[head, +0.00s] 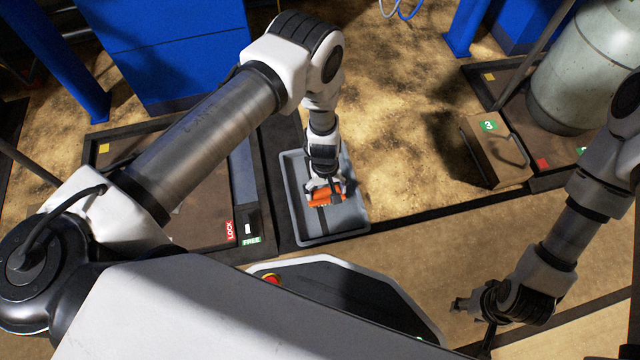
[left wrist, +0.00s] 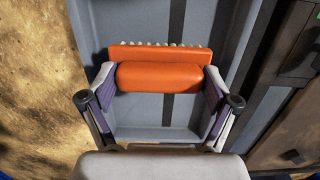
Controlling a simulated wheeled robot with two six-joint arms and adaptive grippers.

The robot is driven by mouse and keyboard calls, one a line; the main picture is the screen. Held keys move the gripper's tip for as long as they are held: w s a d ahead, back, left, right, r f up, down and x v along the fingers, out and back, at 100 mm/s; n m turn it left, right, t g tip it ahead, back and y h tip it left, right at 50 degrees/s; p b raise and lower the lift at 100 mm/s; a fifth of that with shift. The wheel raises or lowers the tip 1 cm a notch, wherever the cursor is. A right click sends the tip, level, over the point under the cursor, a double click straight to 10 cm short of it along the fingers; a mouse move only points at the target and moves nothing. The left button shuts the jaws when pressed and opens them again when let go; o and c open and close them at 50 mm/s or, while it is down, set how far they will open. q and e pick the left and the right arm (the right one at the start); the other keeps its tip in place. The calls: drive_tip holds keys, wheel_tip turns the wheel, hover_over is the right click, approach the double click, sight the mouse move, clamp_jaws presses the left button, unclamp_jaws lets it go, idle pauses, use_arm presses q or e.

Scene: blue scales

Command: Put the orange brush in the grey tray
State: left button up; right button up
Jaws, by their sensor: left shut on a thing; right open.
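The orange brush (head: 328,193) is between the fingers of my left gripper (head: 328,188), over the grey tray (head: 345,228). In the left wrist view the orange brush (left wrist: 160,76) lies across the picture, with pale bristles along its far edge. My left gripper (left wrist: 158,90) is shut on it, one finger at each end. The grey tray (left wrist: 150,133) shows beneath and around it; I cannot tell whether the brush touches the tray floor. My right gripper (head: 472,303) is open and empty at the lower right, well away from the tray.
A brown box with a green number 3 label (head: 488,126) stands to the right. A large pale cylinder (head: 585,75) stands on a platform behind it. A platform with LOCK and FREE labels (head: 190,215) lies left of the tray. Blue cabinets (head: 165,45) stand at the back.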

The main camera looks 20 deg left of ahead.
sight(326, 198)
use_arm(q)
drive_tip(key=f, duration=0.1)
drive_tip(key=f+b, duration=0.1)
drive_tip(key=f, duration=0.1)
drive_tip(key=shift+s+d+f, duration=0.15)
drive_tip(key=shift+s+f, duration=0.1)
drive_tip(key=shift+f, duration=0.05)
drive_tip(key=shift+f+b, duration=0.15)
drive_tip(key=shift+b, duration=0.25)
drive_tip(key=shift+r, duration=0.25)
drive_tip(key=shift+c, duration=0.6)
drive_tip(key=shift+f, duration=0.25)
drive_tip(key=o, duration=1.2)
drive_tip(key=shift+r, duration=0.1)
use_arm(e)
drive_tip(key=f, duration=0.1)
drive_tip(key=a+f, duration=0.1)
drive_tip(key=f, duration=0.1)
drive_tip(key=shift+w+f, duration=0.1)
